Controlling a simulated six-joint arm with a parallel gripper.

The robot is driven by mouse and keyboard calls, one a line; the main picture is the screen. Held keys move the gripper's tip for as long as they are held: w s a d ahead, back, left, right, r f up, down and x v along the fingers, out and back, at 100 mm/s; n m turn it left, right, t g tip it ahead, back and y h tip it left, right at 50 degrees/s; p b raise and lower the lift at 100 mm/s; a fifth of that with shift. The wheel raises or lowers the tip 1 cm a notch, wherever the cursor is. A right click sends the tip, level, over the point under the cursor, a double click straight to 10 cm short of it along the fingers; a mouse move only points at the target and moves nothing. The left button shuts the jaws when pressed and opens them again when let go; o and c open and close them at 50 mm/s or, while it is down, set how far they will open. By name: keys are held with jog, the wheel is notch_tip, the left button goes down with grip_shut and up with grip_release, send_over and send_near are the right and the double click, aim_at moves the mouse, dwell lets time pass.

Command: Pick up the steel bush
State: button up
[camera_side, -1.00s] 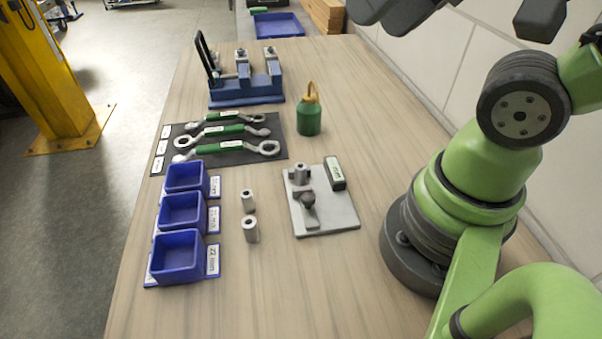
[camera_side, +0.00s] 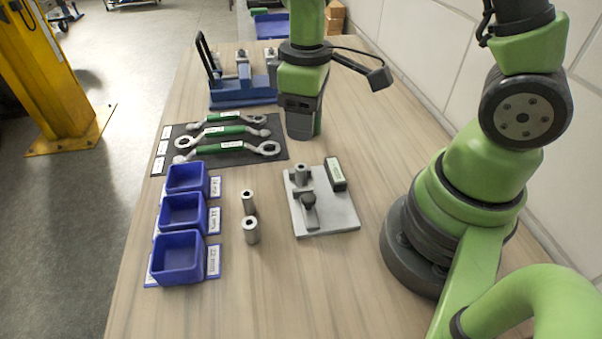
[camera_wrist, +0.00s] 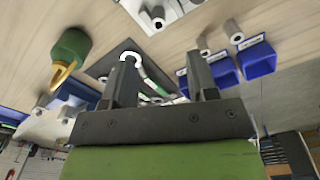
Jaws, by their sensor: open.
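Two steel bushes stand upright on the table between the blue bins and the grey fixture plate, the far bush (camera_side: 248,201) and the near bush (camera_side: 250,231). In the wrist view, two bushes (camera_wrist: 233,31) show near the top right. Another steel cylinder (camera_side: 301,174) stands on the fixture plate (camera_side: 335,212). My gripper (camera_side: 302,132) points down over the table beyond the plate, apart from the bushes. In the wrist view my gripper (camera_wrist: 161,62) has its two fingers apart with nothing held between them.
Blue bins (camera_side: 179,256) stand at the left table edge. Green-handled wrenches (camera_side: 227,146) lie on a dark mat (camera_side: 185,133). A blue stand (camera_side: 235,95) is at the back. A green oil can (camera_wrist: 72,47) shows in the wrist view. The near table is clear.

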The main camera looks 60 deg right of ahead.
send_over(301, 166)
jog(key=f, duration=0.5)
jog(key=shift+s+a, duration=0.1)
jog(key=shift+s, duration=0.3)
jog(key=shift+w+f, duration=0.2)
jog(key=shift+f, duration=1.2)
jog(key=shift+w+f, duration=0.15)
jog(key=shift+f, duration=1.2)
grip_shut()
